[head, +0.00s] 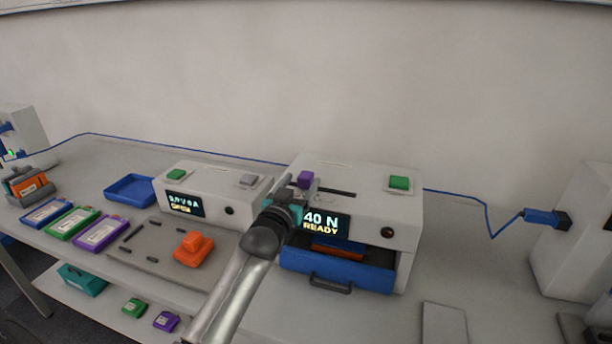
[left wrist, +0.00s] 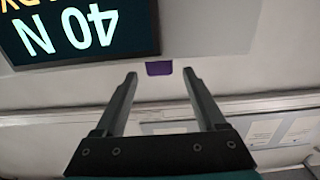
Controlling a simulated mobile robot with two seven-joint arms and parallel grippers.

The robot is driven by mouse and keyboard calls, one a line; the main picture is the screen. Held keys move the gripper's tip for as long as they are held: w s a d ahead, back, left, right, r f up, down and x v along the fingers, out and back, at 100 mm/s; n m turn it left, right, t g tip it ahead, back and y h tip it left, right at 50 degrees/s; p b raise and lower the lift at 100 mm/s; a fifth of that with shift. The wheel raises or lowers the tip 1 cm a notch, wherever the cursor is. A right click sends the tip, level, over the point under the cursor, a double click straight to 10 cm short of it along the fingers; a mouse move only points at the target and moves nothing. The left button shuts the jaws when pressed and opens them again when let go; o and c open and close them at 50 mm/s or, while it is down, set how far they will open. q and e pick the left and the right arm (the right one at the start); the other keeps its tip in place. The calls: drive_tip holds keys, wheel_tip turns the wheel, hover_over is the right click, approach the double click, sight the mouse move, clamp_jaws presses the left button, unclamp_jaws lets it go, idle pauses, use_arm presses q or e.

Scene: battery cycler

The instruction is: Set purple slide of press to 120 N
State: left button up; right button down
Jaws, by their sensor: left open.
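The press (head: 405,215) is a light box with a green button on top, a blue drawer at its front and a display (head: 322,222) reading "40 N READY". Its purple slide (head: 305,178) stands at the left end of a dark slot on top. My left gripper (head: 296,190) is at the press's left front, close to the slide. In the left wrist view the open fingers (left wrist: 160,75) point toward the purple slide (left wrist: 159,68), which shows between and just beyond the tips. The display (left wrist: 80,30) appears upside down there. My right gripper is not in view.
Left of the press stands a cycler box (head: 185,190) with its own display. An orange object (head: 193,248) sits on a grey plate before it. A blue tray (head: 130,188) and coloured packs lie further left. A blue cable runs right to a plug (head: 541,217).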

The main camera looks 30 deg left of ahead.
sight(303, 179)
use_arm(q)
drive_tip(key=shift+x, duration=2.1)
clamp_jaws()
